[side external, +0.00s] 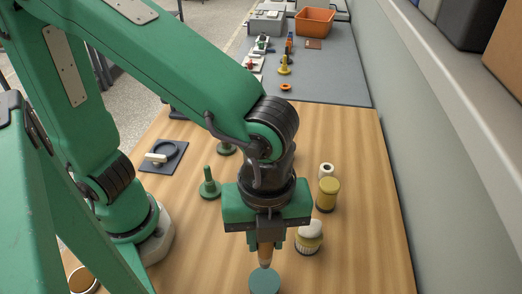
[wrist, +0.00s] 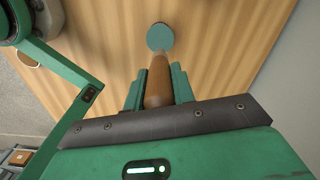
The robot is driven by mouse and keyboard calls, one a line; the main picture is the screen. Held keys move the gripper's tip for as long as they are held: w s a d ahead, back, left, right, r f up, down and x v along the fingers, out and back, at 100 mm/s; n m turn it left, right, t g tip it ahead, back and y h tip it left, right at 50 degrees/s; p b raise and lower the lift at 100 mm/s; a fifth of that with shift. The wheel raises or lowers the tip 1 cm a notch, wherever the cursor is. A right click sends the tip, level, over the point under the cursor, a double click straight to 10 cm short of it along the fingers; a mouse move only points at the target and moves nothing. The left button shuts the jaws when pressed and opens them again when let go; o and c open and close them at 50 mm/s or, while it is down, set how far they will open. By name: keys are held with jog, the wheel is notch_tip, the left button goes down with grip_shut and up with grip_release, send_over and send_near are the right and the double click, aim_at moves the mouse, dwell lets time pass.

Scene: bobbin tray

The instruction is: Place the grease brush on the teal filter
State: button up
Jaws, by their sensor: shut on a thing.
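My gripper (side external: 266,246) points down over the front middle of the wooden table. It is shut on the grease brush (side external: 265,257), whose brown handle sits between the fingers. The teal filter (side external: 264,282) is a round teal piece at the bottom edge of the side view, directly below the brush. In the wrist view my gripper (wrist: 157,82) holds the brown brush (wrist: 158,88), and its far end lines up with the teal filter (wrist: 160,36). I cannot tell whether the brush touches the filter. The brush's bristles are not clearly visible.
A green bobbin-like piece (side external: 209,186) stands to the left. A dark tray (side external: 153,165) lies farther left. A grey wall borders the right side.

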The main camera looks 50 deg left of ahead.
aim_at(265, 258)
jog(key=shift+f, duration=1.5)
jog(key=shift+f, duration=0.1)
jog(key=shift+f, duration=1.9)
jog(key=shift+f, duration=0.1)
jog(key=o, duration=1)
notch_tip(265, 258, up, 12)
jog(key=shift+r, duration=0.15)
jog(key=shift+w+a, duration=0.1)
